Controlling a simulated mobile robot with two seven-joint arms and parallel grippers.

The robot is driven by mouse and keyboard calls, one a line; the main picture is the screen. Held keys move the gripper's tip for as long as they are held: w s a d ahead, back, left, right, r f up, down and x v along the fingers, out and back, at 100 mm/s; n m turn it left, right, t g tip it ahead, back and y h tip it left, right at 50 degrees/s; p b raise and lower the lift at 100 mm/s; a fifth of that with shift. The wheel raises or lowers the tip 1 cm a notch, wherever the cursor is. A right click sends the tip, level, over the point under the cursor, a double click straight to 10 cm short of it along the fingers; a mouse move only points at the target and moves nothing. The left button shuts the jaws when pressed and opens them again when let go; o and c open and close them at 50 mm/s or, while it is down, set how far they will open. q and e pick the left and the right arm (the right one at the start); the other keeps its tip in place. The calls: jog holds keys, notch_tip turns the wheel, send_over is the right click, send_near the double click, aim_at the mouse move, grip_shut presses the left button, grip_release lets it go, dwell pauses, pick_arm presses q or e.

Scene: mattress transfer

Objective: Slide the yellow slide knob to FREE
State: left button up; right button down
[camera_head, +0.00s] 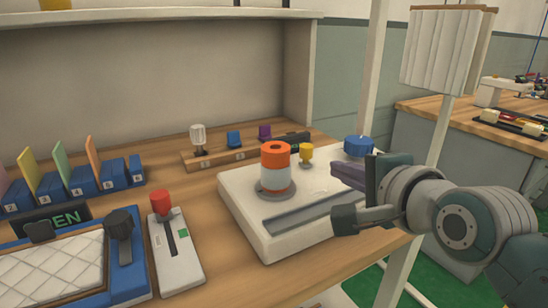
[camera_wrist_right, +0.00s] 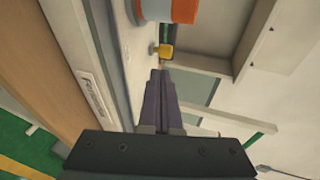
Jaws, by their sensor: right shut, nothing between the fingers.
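The yellow slide knob (camera_head: 306,152) stands upright at the back of the white box, just right of the orange and white cylinder (camera_head: 276,168). In the right wrist view the yellow knob (camera_wrist_right: 165,51) is just beyond my fingertips. My right gripper (camera_head: 334,170) is shut and empty, its dark purple fingers pointing left over the box's right side. A small gap shows between the fingertips and the knob. In the right wrist view the gripper (camera_wrist_right: 160,73) also shows shut. No FREE label is readable. My left gripper is out of view.
A blue round knob (camera_head: 358,146) stands at the box's back right, close behind my gripper. The white box (camera_head: 240,207) has a grey slot along its front. A red-knobbed slider (camera_head: 178,262) and a blue-framed mattress tray (camera_head: 128,275) lie left. Bare wood (camera_head: 225,280) is in front.

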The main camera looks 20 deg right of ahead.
jog(key=shift+v, duration=2.15)
jog(key=shift+p, duration=0.3)
jog(key=s+a+r+n+g+y+p, duration=0.1)
jog(key=s+a+r+n+g+p, duration=0.3)
jog(key=s+n, duration=0.3)
jog(key=s+a+r+n+g+p, duration=0.1)
jog(key=s+r+n+g+p, duration=0.15)
jog(key=s+n+p, duration=0.5)
jog(key=s+a+r+n+g+y+p, duration=0.1)
jog(key=s+a+r+n+g+p, duration=0.15)
jog(key=s+n+g+p, duration=0.4)
notch_tip(320, 180, up, 34)
jog(key=t+p, duration=0.2)
jog(key=p, duration=3)
jog(key=shift+s+a+r+p, duration=0.25)
jog(key=shift+s+a+p, duration=0.05)
jog(key=shift+s, duration=0.15)
